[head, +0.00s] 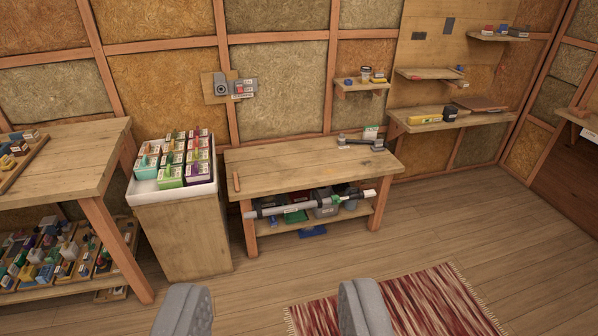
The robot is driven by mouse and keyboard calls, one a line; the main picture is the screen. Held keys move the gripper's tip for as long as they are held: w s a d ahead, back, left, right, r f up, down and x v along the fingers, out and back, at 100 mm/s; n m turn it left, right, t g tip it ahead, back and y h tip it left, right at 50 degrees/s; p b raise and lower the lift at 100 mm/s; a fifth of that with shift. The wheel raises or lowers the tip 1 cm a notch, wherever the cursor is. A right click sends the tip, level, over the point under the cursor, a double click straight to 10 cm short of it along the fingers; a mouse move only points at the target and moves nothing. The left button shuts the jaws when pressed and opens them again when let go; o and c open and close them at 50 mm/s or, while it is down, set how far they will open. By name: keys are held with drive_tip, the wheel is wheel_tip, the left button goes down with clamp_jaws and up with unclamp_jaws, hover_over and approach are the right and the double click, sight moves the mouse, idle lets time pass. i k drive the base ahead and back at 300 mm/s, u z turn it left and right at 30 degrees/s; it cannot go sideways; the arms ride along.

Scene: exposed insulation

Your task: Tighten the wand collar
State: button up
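A long wand-like tube (295,210), grey and white with dark sections, runs across the front of the low wooden bench (285,165), below its top. A small green part (336,199) sits toward its right end and may be the collar. I cannot tell how the tube is held up or whether the collar is loose.
A cabinet (185,240) with a tray of colourful boxes stands left of the bench, beside a larger table (70,155). Bins (325,205) sit on the bench's lower shelf. A dark tool (360,143) lies on top.

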sight(335, 201)
drive_tip(key=u, duration=0.05)
drive_tip(key=i, duration=2.95)
drive_tip(key=u, duration=0.2)
